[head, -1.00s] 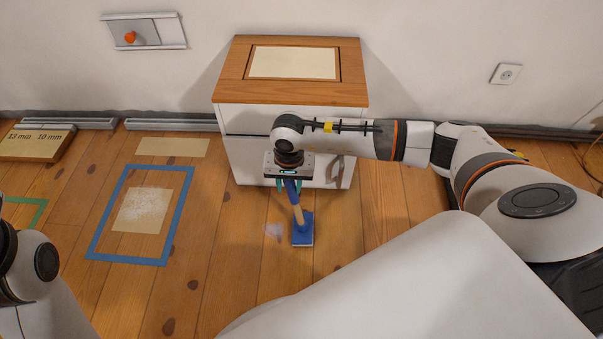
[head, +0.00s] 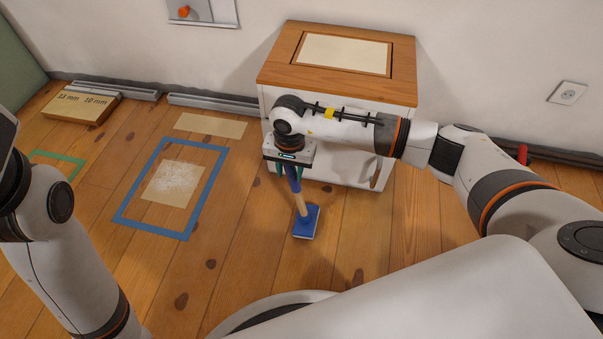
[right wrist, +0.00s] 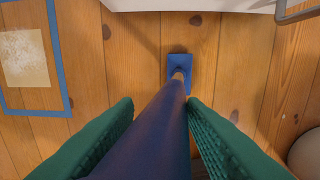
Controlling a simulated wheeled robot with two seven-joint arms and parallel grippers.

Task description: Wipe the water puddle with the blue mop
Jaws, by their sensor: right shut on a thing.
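The blue mop has a flat blue head (head: 306,222) on the wooden floor in front of the white cabinet, and a tilted handle, blue above and bare wood below. My right gripper (head: 290,172) is shut on the upper handle. In the right wrist view the green fingers (right wrist: 159,104) flank the blue handle (right wrist: 150,135), and the mop head (right wrist: 178,68) lies flat-looking beyond. I see no water puddle in either view now; whether any lies under the mop head is hidden. My left arm (head: 60,240) enters at the left, its gripper out of frame.
The white cabinet (head: 340,65) with a wooden top stands close behind the mop. Left of it, a blue tape frame (head: 150,231) surrounds a cardboard sheet with white powder (head: 176,182). A marked wooden box (head: 82,104) lies farther left. Floor right of the mop is clear.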

